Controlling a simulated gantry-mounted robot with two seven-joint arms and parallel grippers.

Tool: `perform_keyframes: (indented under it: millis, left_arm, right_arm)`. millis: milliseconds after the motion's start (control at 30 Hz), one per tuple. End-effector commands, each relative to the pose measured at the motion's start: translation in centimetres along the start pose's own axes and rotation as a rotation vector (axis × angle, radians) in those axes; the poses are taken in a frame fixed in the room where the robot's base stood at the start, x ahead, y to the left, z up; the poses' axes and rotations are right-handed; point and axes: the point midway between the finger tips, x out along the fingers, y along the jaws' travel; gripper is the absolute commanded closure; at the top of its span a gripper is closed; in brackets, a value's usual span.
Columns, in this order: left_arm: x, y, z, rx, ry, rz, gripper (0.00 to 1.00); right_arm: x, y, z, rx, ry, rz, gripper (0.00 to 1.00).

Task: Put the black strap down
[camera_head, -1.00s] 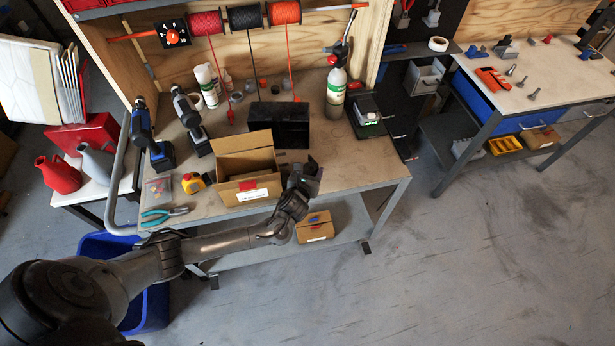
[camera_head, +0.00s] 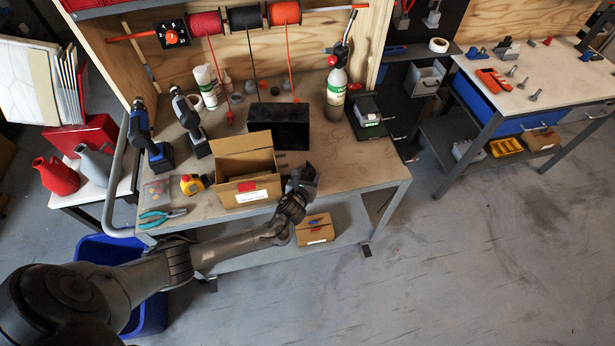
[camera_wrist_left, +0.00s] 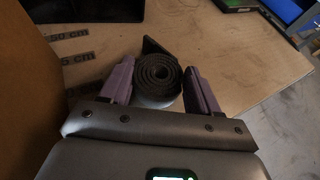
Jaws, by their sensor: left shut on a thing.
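The black strap (camera_wrist_left: 157,76) is rolled into a coil, with a flat loose end behind it, in the left wrist view. My left gripper (camera_wrist_left: 158,88) has one finger on each side of the coil and is shut on it. In the head view the left gripper (camera_head: 303,182) is over the bench's front right part, just right of the open cardboard box; the strap is hard to make out there. I cannot tell whether the strap touches the workbench top (camera_head: 345,168). My right gripper is not in view.
The open cardboard box (camera_head: 245,170) stands left of the gripper, with a black box (camera_head: 279,126) behind it. A spray bottle (camera_head: 336,95) and a black device (camera_head: 364,115) stand at the back right. The bench top right of the gripper is clear.

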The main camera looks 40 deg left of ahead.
Motion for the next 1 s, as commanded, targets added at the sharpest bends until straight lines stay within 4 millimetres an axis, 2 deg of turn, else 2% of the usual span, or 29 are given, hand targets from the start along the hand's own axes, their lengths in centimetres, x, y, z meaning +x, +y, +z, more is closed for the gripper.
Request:
perform_keyframes:
  millis: [100,133,267,667,867,1000]
  left_arm:
    - [0.2,0.0,-0.3,0.001,-0.001,0.000,0.70]
    - [0.1,0.0,-0.3,0.000,0.000,0.000,0.34]
    - [0.1,0.0,-0.3,0.000,0.000,0.000,0.14]
    - [-0.2,0.0,0.1,0.000,0.000,0.000,0.13]
    - [-2.7,0.1,0.2,0.002,0.000,-0.001,0.13]
    - [-5.3,0.0,0.2,0.002,0.000,-0.002,0.13]
  right_arm:
    - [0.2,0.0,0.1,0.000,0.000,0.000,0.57]
    - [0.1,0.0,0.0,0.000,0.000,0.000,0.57]
    - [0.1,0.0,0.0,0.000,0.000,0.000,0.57]
    - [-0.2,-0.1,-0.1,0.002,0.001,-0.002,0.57]
    - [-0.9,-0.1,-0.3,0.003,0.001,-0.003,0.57]
    - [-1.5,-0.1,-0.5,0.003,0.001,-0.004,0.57]
